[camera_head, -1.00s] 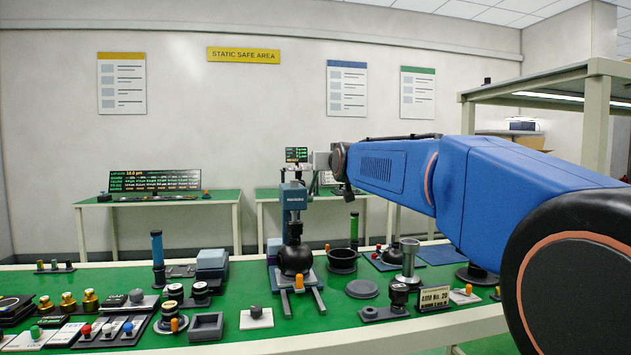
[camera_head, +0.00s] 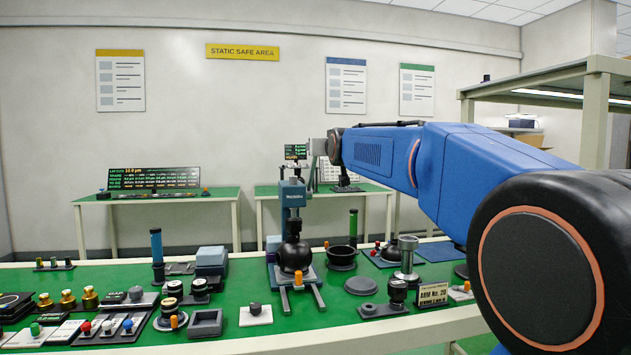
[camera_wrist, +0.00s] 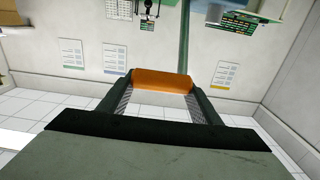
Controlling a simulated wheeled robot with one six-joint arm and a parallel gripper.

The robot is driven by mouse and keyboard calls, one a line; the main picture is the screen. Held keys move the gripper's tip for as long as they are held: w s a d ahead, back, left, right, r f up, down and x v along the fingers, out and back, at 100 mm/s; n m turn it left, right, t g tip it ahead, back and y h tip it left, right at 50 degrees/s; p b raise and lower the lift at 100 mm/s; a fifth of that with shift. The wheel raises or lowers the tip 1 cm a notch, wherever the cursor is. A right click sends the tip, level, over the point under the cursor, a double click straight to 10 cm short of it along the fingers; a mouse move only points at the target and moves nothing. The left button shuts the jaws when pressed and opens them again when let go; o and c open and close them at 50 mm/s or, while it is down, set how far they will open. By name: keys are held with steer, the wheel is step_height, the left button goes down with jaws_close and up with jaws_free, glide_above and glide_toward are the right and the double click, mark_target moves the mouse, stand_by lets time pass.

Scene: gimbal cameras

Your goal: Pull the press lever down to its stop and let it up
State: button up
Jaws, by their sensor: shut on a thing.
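The press (camera_head: 292,194) stands on the green bench, with a blue-grey head over a dark round body and a base with two forward rails. My gripper (camera_wrist: 161,82) is shut on the orange lever grip (camera_wrist: 161,79), which lies crosswise between the two fingers in the wrist view. In the head view my gripper (camera_head: 312,158) is at the end of the blue arm, above and just right of the press head. The lever's shaft is hard to make out there.
Small fixtures crowd the bench around the press, including a grey block stack (camera_head: 211,258), a dark bowl (camera_head: 341,257) and a metal post (camera_head: 407,255). A rear table (camera_head: 160,196) carries a display. A shelf frame (camera_head: 597,110) stands at the right.

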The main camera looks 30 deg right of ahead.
steer(key=shift+w+d+r, duration=0.2)
steer(key=shift+w+r, duration=0.05)
steer(key=shift+w, duration=0.45)
steer(key=shift+w+d+r, duration=0.2)
steer(key=shift+w+r, duration=0.1)
steer(key=shift+w, duration=0.3)
steer(key=shift+w+d+r, duration=0.15)
steer(key=shift+w+r, duration=0.15)
steer(key=shift+w, duration=0.4)
steer(key=shift+w+d+r, duration=0.2)
steer(key=shift+w+r, duration=0.05)
steer(key=shift+w, duration=0.35)
steer(key=shift+w+d+r, duration=0.15)
steer(key=shift+w+r, duration=0.05)
steer(key=shift+w, duration=0.4)
